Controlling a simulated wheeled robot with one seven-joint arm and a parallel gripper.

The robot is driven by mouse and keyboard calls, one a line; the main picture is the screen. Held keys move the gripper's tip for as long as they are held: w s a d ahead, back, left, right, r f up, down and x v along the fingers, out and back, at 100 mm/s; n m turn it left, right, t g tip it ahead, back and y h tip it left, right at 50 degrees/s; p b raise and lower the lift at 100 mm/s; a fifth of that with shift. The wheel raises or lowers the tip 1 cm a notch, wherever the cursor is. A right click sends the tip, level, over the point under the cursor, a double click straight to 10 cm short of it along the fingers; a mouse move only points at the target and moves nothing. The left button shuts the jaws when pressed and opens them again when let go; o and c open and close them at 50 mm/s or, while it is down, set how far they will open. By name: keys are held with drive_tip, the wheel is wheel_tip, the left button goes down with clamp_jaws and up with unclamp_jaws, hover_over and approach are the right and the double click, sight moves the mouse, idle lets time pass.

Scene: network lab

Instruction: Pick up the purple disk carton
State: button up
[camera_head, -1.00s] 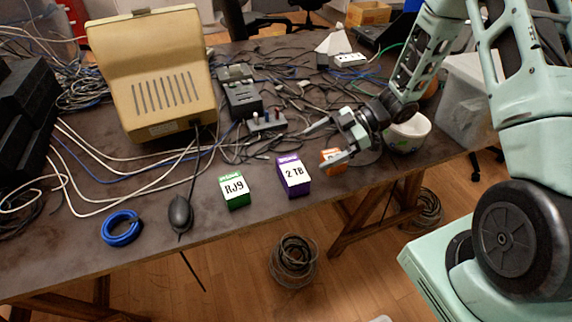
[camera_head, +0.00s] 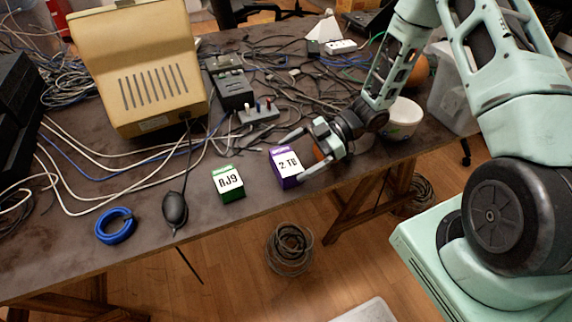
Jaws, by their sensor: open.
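The purple disk carton (camera_head: 287,164) stands on the dark table near its front edge, with a white label reading "2 TB". My gripper (camera_head: 289,158) is open, coming from the right. One finger is at the carton's far side and the other is at its near right side. I cannot tell whether either finger touches it.
A green RJ9 carton (camera_head: 229,184) stands left of the purple one. A black bulb-shaped item (camera_head: 175,210) and a blue cable coil (camera_head: 115,226) lie further left. A white bowl (camera_head: 402,120) is behind my wrist. Cables and a power strip (camera_head: 258,112) clutter the table behind.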

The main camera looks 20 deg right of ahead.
drive_tip(key=shift+c, duration=0.3)
drive_tip(key=c, duration=0.7)
